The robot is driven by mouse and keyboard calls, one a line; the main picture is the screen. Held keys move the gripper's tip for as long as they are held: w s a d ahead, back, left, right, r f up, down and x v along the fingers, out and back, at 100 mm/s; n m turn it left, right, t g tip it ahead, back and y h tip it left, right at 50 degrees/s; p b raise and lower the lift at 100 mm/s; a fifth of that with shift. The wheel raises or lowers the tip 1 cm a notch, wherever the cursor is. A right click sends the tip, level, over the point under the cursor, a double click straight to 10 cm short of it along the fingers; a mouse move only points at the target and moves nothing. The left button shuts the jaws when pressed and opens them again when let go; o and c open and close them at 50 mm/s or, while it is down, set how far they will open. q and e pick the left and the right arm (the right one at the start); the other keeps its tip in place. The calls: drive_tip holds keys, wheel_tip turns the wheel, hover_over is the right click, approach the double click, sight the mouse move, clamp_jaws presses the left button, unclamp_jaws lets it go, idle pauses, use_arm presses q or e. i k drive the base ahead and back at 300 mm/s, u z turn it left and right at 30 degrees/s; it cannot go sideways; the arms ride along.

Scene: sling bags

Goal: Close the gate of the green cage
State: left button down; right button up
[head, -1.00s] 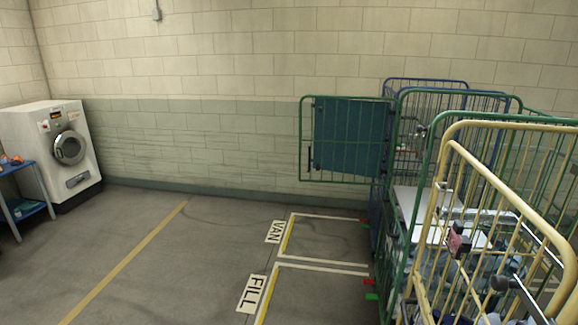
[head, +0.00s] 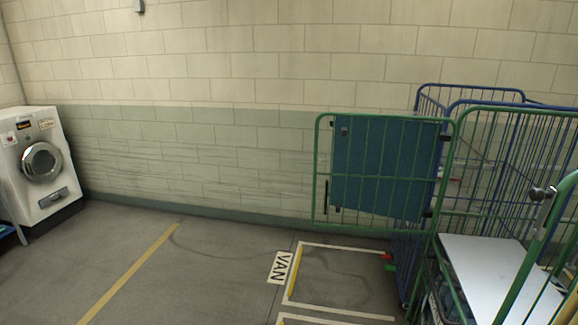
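The green cage (head: 446,232) stands at the right of the head view, cut off by the right and bottom edges. Its green gate (head: 320,172) is swung open to the left, out over the marked floor, with a blue-teal panel (head: 385,165) on its bars. The gate's right edge meets the cage's front left post. A white flat surface (head: 500,275) shows inside the cage. Neither of my grippers is in the head view.
A blue cage (head: 470,90) stands behind the green one against the block wall. A white washing machine (head: 42,165) is at the far left. The floor between, with a yellow line (head: 130,270) and a VAN label (head: 280,267), is clear.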

sight(344, 131)
drive_tip(key=i, duration=3.5)
drive_tip(key=z, duration=0.5)
